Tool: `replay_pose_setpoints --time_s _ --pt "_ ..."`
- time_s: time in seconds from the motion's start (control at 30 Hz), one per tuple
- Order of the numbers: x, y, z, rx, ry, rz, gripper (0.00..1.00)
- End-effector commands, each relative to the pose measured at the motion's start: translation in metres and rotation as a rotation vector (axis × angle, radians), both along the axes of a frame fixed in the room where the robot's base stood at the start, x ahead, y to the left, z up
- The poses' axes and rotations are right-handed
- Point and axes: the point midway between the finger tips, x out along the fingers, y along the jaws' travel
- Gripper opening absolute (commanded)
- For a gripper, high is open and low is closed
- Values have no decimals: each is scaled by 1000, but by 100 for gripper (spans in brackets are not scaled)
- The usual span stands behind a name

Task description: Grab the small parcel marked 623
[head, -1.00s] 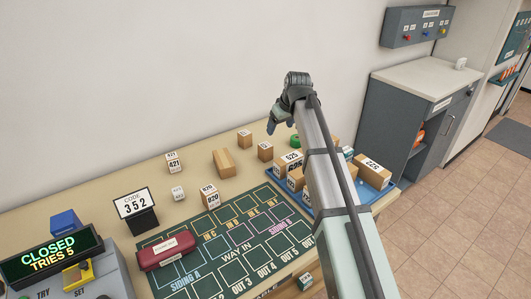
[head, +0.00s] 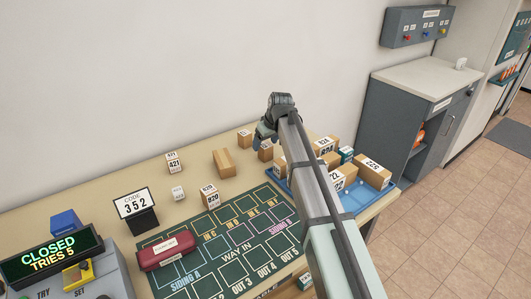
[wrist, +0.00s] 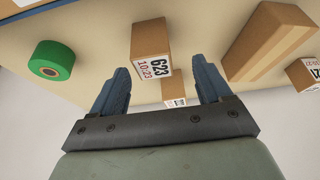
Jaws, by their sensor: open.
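The small brown parcel marked 623 (wrist: 152,48) has a white label reading 623 and 10:23 in the wrist view. It lies ahead of the fingertips, roughly in line with the gap between them. In the head view, the brown parcel (head: 265,154) just under my gripper appears to be this one, partly covered by it; its label is not readable there. My gripper (head: 264,137) is above the back of the table. In the wrist view my gripper (wrist: 160,82) has its blue fingers spread apart with nothing held.
Another small labelled parcel (wrist: 175,92) shows between the fingers, beyond 623. A green tape roll (wrist: 50,60) and a longer brown box (wrist: 270,42) flank it. A blue tray (head: 350,200) of parcels stands at the right. The wall (head: 180,80) is close behind.

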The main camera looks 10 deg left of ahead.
Motion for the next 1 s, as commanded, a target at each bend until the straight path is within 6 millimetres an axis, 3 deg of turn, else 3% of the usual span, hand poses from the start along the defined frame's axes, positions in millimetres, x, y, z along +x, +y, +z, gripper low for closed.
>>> replay_pose_setpoints --time_s 0.47,0.73,1.0 --pt "18 8 -45 0 1 0 78" --pt "19 9 -47 1 -1 0 78" --pt "19 9 -47 0 0 0 52"
